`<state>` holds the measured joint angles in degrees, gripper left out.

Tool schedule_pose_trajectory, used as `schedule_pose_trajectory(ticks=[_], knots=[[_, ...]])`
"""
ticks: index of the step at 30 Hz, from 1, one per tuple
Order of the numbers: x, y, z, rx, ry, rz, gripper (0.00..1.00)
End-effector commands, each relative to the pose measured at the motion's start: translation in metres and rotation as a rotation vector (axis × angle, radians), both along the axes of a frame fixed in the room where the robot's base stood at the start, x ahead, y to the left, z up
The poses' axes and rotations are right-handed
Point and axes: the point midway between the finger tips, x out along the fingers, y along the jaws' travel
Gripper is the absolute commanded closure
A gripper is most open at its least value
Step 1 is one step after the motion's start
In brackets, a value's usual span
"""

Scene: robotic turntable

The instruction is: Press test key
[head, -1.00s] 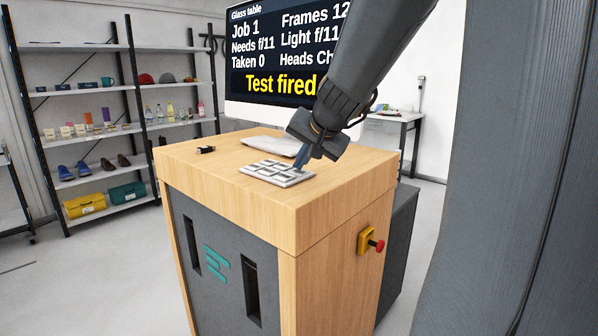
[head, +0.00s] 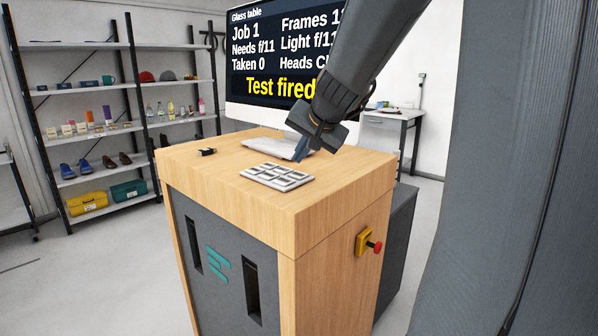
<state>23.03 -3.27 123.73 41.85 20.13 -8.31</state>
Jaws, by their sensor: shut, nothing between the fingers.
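A grey keypad (head: 277,177) with several raised keys lies on top of the wooden cabinet (head: 215,190). Which key is the test key cannot be read. My gripper (head: 299,159) is shut and empty, pointing down above the back right part of the keypad, and looks apart from the keys. The screen (head: 283,62) behind shows "Glass table", "Job 1", "Needs f/11", "Taken 0", "Light f/11" and, in yellow, "Test fired". My arm covers its right part.
A small black object (head: 207,151) and a flat pale grey thing (head: 272,148) lie on the cabinet top. A red button on a yellow box (head: 369,242) sticks out from the cabinet's right side. Shelves (head: 85,115) with goods stand at the left.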

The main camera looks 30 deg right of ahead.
Motion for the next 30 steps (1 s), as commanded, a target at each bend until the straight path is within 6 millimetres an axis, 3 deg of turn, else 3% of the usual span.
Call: schedule_pose_trajectory(ticks=[10,30], knots=[[0.000,0.000,0.034,0.000,-0.001,0.001,1.00],[0.000,0.000,0.035,0.000,0.000,0.000,1.00]])
